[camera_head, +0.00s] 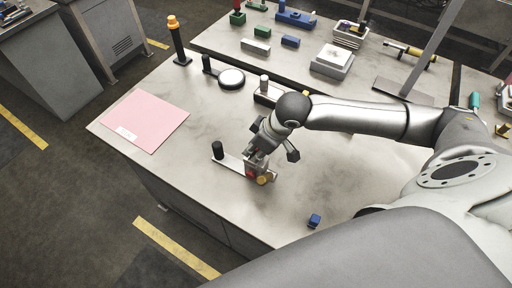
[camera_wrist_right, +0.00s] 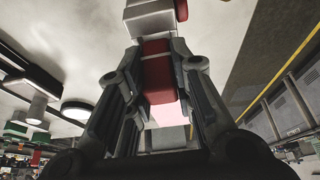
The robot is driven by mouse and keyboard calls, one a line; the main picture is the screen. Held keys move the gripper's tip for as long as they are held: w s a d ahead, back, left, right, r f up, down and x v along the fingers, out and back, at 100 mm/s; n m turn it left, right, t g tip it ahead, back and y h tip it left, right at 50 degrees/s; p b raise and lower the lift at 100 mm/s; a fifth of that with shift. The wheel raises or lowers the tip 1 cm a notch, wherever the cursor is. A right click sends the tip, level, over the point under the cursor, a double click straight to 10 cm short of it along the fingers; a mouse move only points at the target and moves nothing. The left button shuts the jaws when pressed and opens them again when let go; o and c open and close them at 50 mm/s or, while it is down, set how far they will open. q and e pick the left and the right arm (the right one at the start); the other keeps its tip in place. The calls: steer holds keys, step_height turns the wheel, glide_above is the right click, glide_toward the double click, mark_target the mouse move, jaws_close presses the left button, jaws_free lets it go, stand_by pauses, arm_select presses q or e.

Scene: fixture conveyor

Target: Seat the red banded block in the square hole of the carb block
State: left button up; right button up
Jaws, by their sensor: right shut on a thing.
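My right gripper (camera_head: 257,160) is low over the front of the bench, pointing down. In the right wrist view its fingers (camera_wrist_right: 160,55) are shut on the red banded block (camera_wrist_right: 160,72), which is red with a pale band. In the head view the red block (camera_head: 251,172) shows only as a small patch under the fingers. A light grey block (camera_wrist_right: 148,20) is just past the red block in the wrist view, probably the carb block. I cannot tell whether the two touch, and its square hole is hidden. My left gripper is not in view.
A flat bar with a black knob (camera_head: 217,148) and a brass round part (camera_head: 263,180) are beside the gripper. A small blue block (camera_head: 314,220) lies near the front edge. A pink sheet (camera_head: 145,120) lies left. A round white-topped disc (camera_head: 231,78) stands behind.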

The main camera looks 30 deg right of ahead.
steer(key=shift+s+f, duration=0.1)
steer(key=shift+f, duration=0.45)
stand_by(0.4)
steer(key=o, duration=0.9)
steer(key=shift+o, duration=0.2)
steer(key=shift+r, duration=0.15)
steer(key=v, duration=1.1)
steer(key=shift+r, duration=0.35)
